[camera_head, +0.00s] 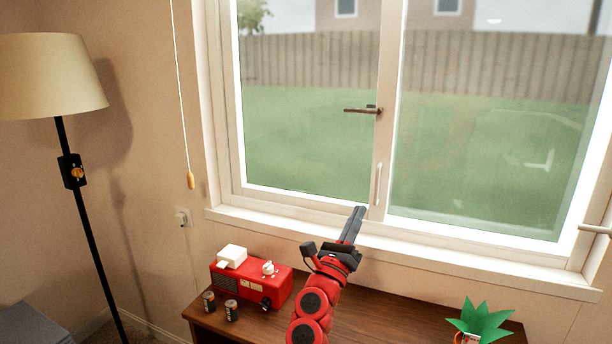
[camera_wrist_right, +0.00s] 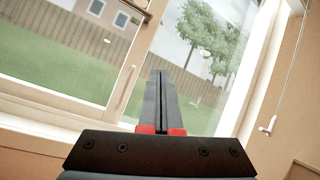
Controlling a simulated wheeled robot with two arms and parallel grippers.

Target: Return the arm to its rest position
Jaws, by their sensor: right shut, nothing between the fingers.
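My right gripper (camera_head: 354,226) is raised above the wooden cabinet top, in front of the window sill. Its dark fingers are shut with nothing between them and point up toward the window. In the right wrist view the closed fingers (camera_wrist_right: 160,98) point toward the window glass. My red right arm rises from the bottom middle of the head view. My left gripper is not in view.
A red radio-like box (camera_head: 252,286) with small white items on it stands on the wooden cabinet (camera_head: 385,310), near two batteries (camera_head: 231,311). A green-leaved plant (camera_head: 483,322) stands right. The window handle (camera_head: 362,110) juts out above. A lamp (camera_head: 52,76) stands left.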

